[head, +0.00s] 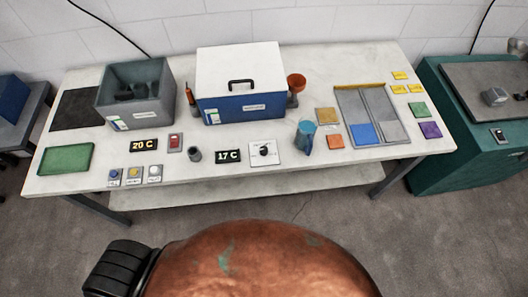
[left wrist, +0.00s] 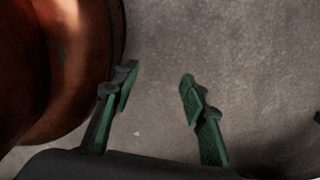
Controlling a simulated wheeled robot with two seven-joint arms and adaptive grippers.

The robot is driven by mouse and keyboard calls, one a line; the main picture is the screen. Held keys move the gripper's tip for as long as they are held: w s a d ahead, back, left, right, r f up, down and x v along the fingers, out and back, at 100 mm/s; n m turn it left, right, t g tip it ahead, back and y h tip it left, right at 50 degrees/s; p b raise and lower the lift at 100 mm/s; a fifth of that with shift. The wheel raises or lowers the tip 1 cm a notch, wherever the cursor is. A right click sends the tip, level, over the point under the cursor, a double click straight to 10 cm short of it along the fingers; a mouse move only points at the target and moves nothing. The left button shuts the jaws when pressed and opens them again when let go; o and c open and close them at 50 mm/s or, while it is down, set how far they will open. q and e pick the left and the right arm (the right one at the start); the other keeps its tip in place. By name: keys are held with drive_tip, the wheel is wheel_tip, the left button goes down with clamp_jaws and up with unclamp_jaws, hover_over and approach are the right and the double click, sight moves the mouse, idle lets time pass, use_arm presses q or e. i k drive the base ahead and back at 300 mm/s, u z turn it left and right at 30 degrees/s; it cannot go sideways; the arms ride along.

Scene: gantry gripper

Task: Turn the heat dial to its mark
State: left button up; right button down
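The heat dial (head: 264,150) is a black knob on a white square plate (head: 257,160) near the front middle of the table. Its mark is too small to make out. A black display reading 17 C (head: 228,156) sits just left of the plate. My left gripper (left wrist: 158,90) shows in the left wrist view with its two green-padded fingers apart and nothing between them, over bare floor. It is away from the dial. Neither gripper shows in the head view, and my right gripper is in no view.
A blue box with a white lid (head: 240,56) stands behind the dial, and a grey open bin (head: 165,110) is to its left. A blue mug (head: 304,137) stands close right of the dial plate; a small dark grey cup (head: 195,155) is left.

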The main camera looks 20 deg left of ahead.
sight(263, 150)
drive_tip(key=u, duration=2.1)
drive_tip(key=k, duration=0.8)
drive_tip(key=z, duration=0.3)
